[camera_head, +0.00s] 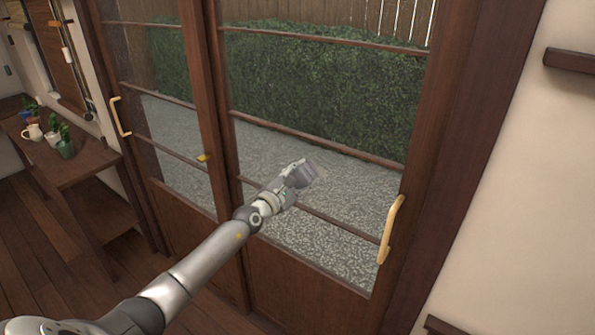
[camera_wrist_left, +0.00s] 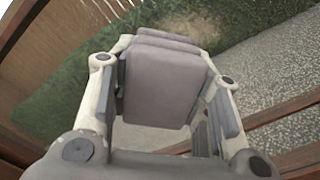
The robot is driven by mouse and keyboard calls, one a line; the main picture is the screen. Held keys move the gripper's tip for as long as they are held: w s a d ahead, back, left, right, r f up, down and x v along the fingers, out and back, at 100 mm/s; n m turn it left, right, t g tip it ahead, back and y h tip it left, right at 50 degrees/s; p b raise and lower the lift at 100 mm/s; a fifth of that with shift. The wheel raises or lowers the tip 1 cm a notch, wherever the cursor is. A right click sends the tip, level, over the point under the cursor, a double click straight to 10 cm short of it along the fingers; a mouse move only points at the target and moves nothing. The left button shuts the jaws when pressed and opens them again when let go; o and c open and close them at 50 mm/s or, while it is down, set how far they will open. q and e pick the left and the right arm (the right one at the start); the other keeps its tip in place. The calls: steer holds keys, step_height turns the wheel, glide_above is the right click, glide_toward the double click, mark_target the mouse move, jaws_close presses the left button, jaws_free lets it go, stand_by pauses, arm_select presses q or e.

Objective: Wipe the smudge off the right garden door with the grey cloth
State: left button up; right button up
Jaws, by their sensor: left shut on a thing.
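The right garden door (camera_head: 305,290) has a dark wood frame, glass panes and a pale vertical handle (camera_head: 390,230) on its right side. My left gripper (camera_head: 300,174) is in front of its glass, near the middle crossbar. In the left wrist view the gripper (camera_wrist_left: 165,95) is shut on the folded grey cloth (camera_wrist_left: 160,82), which sticks out ahead of the fingers towards the glass. A faint brownish smudge (camera_wrist_left: 205,30) shows just beyond the cloth's upper right edge. I cannot tell whether the cloth touches the glass. In the head view I cannot make out the smudge. My right gripper is not in view.
The left garden door (camera_head: 170,125) has its own pale handle (camera_head: 120,118). A wooden bench (camera_head: 75,165) with a white jug (camera_head: 33,132) and small potted plants stands at the left. Hedge (camera_head: 310,85) and gravel lie behind the glass. A plain wall (camera_head: 530,200) is at the right.

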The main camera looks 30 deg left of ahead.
mark_target(330, 179)
arm_select(q)
steer(key=shift+d+r+p, duration=0.1)
steer(key=shift+d+p, duration=1.05)
steer(key=shift+s+d+p, duration=0.1)
steer(key=shift+d+p, duration=0.35)
steer(key=shift+d, duration=0.3)
steer(key=shift+s+d+p, duration=0.1)
steer(key=shift+d+p, duration=0.85)
steer(key=shift+d, duration=0.05)
steer(key=shift+d+p, duration=0.35)
steer(key=shift+d, duration=0.45)
steer(key=shift+s, duration=0.1)
steer(key=shift+s+a+p, duration=0.15)
steer(key=shift+s+p, duration=0.5)
steer(key=shift+s, duration=0.35)
steer(key=shift+s+a+p, duration=0.2)
steer(key=shift+s+p, duration=0.35)
steer(key=shift+s, duration=1.35)
steer(key=shift+s, duration=0.1)
